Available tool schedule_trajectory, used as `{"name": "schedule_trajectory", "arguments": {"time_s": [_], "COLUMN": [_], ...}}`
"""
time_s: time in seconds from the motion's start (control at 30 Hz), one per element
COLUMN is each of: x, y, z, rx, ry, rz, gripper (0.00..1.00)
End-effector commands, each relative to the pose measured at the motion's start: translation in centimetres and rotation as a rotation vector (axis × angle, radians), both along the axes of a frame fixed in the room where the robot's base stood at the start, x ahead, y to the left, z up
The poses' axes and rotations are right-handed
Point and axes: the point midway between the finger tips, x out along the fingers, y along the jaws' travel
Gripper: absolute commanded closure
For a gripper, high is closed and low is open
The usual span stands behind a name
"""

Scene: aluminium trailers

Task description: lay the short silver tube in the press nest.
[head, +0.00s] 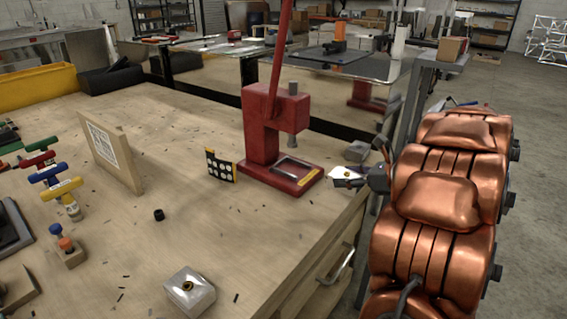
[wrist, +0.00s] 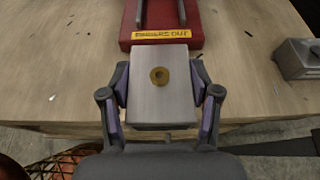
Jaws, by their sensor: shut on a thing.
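My gripper (head: 347,178) is at the front right corner of the red arbor press (head: 262,140). In the wrist view its two fingers (wrist: 160,92) are shut on the sides of a silver block (wrist: 145,105) with a round brass piece in its top face. The held block also shows in the head view (head: 341,171), beyond the bench edge side of the press base. I cannot make out a separate short silver tube.
A small black ring (head: 158,215), a dotted card (head: 221,165) and an upright board (head: 110,155) stand left of the press. A grey block (wrist: 296,58) lies right in the wrist view.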

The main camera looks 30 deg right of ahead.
Motion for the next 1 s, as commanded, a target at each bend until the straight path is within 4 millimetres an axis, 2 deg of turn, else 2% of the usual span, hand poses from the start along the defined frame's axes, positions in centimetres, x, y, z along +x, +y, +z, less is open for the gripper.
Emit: {"name": "schedule_trajectory", "arguments": {"time_s": [0.17, 0.8, 1.0], "x": [1.3, 11.4, 13.3], "y": [0.3, 3.9, 4.5], "z": [0.2, 0.2, 0.1], "rx": [0.001, 0.002, 0.003], "ry": [-0.002, 0.000, -0.001], "rz": [-0.002, -0.003, -0.003], "gripper": [0.84, 0.84, 0.84]}}
